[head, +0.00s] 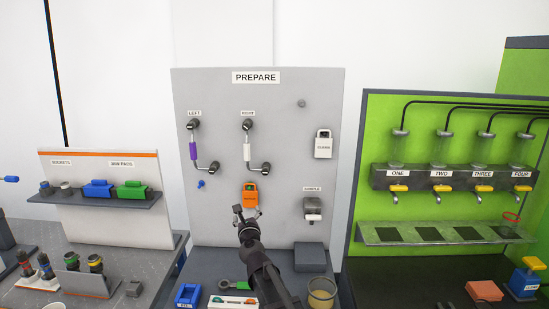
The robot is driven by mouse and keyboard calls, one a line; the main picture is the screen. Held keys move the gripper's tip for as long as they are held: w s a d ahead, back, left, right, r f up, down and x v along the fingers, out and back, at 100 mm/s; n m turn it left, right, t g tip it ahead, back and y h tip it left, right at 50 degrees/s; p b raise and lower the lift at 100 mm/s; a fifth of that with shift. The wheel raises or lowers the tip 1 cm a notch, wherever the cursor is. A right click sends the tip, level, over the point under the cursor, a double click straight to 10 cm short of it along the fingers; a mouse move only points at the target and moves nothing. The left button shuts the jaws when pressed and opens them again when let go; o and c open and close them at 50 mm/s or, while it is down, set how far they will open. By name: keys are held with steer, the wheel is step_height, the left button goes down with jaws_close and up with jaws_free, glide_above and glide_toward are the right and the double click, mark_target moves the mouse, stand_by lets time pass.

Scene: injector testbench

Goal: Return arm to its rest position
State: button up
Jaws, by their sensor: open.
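My arm (268,277) is dark and reaches up from the bottom middle of the head view. My gripper (246,217) is at its far end, in front of the grey PREPARE panel (285,110). It appears just below an orange device (250,194) on the panel. The gripper is small and dark here, and nothing can be seen held in it. Whether it touches the orange device cannot be told.
The panel carries a purple-sleeved pipe (194,151), a white-sleeved pipe (247,152), a white box (323,144) and a sample fitting (312,208). Below are a blue tray (187,296), a beaker (321,293) and a grey block (310,257). A green dispenser stand (450,130) is right.

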steer(key=s+d+f+n+g, duration=0.4)
steer(key=s+d+f+n, duration=0.2)
steer(key=n, duration=0.2)
steer(key=s+d+f+n+g, duration=0.5)
steer(key=s+d+n, duration=0.1)
steer(key=n, duration=0.3)
steer(key=s+d+f+n+g, duration=0.5)
steer(key=s+d+f+n, duration=0.1)
steer(key=s+n, duration=0.2)
steer(key=shift+s+d+f+n, duration=0.1)
steer(key=shift+d+f+n, duration=0.2)
steer(key=shift+n, duration=0.4)
steer(key=s+d+n+g+h, duration=0.1)
steer(key=s+d, duration=0.2)
steer(key=s+d+f+n+g+h, duration=0.1)
steer(key=s+d, duration=0.1)
steer(key=s+d+g+h, duration=0.1)
steer(key=s+d+g, duration=0.1)
steer(key=s+d, duration=0.1)
steer(key=shift+s+d+f+n, duration=0.3)
steer(key=shift+d+f+n, duration=0.05)
steer(key=shift+f+n, duration=0.05)
